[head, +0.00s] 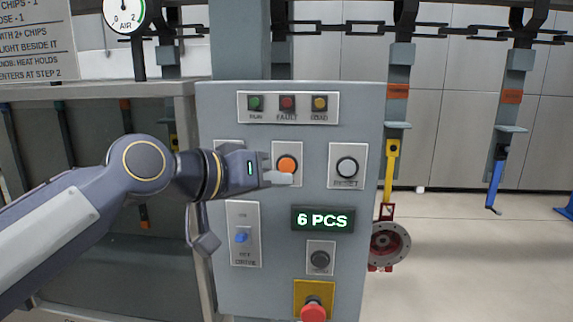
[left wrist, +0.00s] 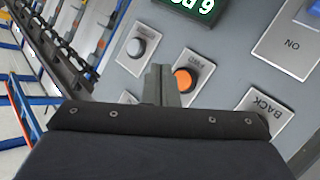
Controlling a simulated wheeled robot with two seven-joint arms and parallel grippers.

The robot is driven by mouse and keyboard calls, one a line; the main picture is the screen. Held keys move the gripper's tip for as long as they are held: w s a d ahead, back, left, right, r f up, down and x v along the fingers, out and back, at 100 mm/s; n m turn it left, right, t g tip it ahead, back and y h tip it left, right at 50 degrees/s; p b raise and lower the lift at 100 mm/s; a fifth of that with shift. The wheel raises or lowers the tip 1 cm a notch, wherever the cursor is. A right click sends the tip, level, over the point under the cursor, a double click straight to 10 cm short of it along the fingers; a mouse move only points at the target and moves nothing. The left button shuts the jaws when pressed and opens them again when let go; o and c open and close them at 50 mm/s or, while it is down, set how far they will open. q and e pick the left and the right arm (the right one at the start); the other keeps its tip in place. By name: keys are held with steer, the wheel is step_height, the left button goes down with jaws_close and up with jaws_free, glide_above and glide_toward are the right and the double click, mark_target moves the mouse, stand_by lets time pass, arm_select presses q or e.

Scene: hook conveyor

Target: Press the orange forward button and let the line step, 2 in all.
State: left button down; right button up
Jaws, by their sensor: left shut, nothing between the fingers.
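The orange forward button (head: 287,165) sits on a pale plate on the grey control panel (head: 232,105). It also shows in the left wrist view (left wrist: 183,79), on a plate lettered FWD. In the left wrist view the fingers (left wrist: 159,88) point at the panel beside the button. I cannot tell whether they touch it. The display (head: 323,219) reads 6 PCS. My right gripper is not in view.
The white reset button (head: 347,167) is right of the orange one. A blue selector (head: 241,236), a dark button (head: 320,259) and a red emergency button (head: 313,311) sit lower. Hangers with a red part (head: 389,244) and a blue part (head: 495,182) hang at right.

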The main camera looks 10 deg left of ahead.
mark_target(287, 166)
arm_select(q)
steer(key=shift+w, duration=1.75)
steer(key=shift+w, duration=0.1)
stand_by(0.6)
steer(key=shift+w, duration=0.3)
